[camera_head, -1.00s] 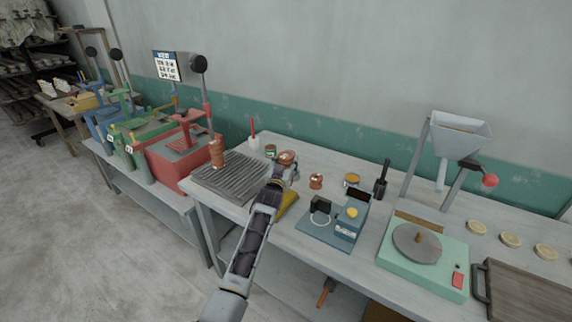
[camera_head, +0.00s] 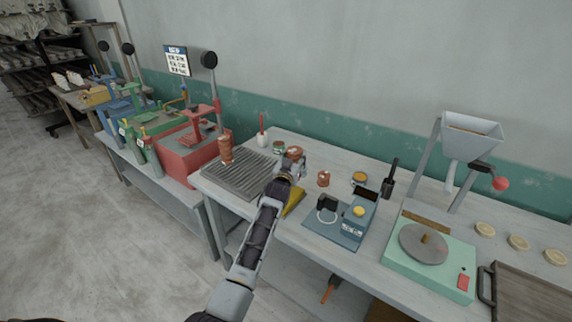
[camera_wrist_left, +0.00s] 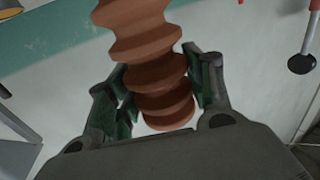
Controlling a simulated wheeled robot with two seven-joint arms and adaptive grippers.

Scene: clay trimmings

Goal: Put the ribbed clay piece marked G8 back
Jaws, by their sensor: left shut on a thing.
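My left gripper (camera_head: 293,162) reaches over the front table. In the left wrist view it (camera_wrist_left: 160,95) is shut on a ribbed reddish-brown clay piece (camera_wrist_left: 142,38), with a finger on each side of its lower part. In the head view the top of the held piece (camera_head: 295,151) shows just past the fingers. Another ribbed clay piece (camera_head: 226,150) stands upright on the left part of the grooved grey board (camera_head: 235,177). A short brown piece (camera_head: 323,179) sits right of my gripper. I cannot read a G8 mark on any of them. My right gripper is out of view.
Red (camera_head: 180,155), green and blue presses stand on a lower bench at the left. A blue device (camera_head: 350,225) with a yellow button, a black-handled tool (camera_head: 390,180) and a pale green turntable unit (camera_head: 420,260) occupy the table to the right. A white cup (camera_head: 262,140) stands behind the board.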

